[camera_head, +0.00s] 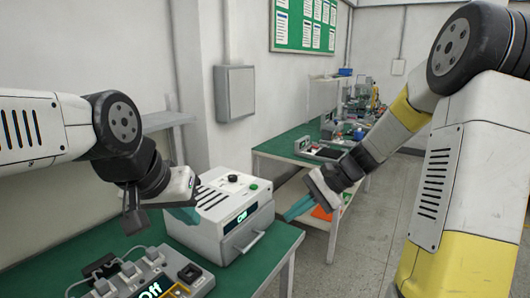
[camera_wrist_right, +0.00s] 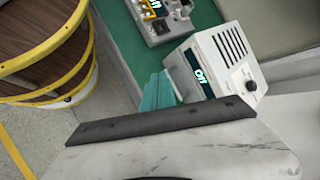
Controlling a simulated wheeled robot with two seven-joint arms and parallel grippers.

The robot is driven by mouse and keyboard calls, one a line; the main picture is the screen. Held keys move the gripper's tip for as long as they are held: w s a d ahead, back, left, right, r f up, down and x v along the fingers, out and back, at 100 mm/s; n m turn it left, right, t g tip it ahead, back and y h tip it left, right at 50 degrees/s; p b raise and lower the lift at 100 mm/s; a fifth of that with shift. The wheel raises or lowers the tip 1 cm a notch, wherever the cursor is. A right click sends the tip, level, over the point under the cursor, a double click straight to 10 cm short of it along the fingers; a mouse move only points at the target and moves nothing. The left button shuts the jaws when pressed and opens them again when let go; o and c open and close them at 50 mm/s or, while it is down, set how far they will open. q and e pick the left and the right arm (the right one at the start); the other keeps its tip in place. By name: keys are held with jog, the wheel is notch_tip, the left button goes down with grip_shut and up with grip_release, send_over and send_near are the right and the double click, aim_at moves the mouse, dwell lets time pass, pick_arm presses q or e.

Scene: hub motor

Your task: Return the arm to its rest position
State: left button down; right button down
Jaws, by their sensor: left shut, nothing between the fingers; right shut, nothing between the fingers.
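My right gripper (camera_head: 298,208) is in the head view to the right of a white box-shaped machine, with teal fingers shut and empty, pointing left and down over the gap beside the green table. Its teal fingers (camera_wrist_right: 158,92) also show in the right wrist view. My left gripper (camera_head: 186,215) is shut and empty at the machine's left side, its fingertips partly hidden; I cannot tell if they touch it. The white machine (camera_head: 222,222) stands on the table with its display reading "Off"; it also shows in the right wrist view (camera_wrist_right: 228,62).
A grey control unit (camera_head: 155,275) with an "Off" display sits at the front of the green table (camera_head: 262,268). A second green table (camera_head: 285,147) holds trays and parts behind. A wooden barrel with yellow bands (camera_wrist_right: 45,50) stands on the floor. Open floor (camera_head: 365,220) lies right.

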jog(key=s+d+r+n+t+h, duration=0.2)
jog(key=s+d+r+n+h, duration=0.1)
jog(key=s, duration=0.5)
jog(key=s+d+r+n+t+h, duration=0.3)
jog(key=s+r+n, duration=0.3)
jog(key=s+r, duration=0.2)
jog(key=shift+s+d+t+h, duration=0.25)
jog(key=shift+s+t+h, duration=0.05)
jog(key=shift+s+h, duration=0.2)
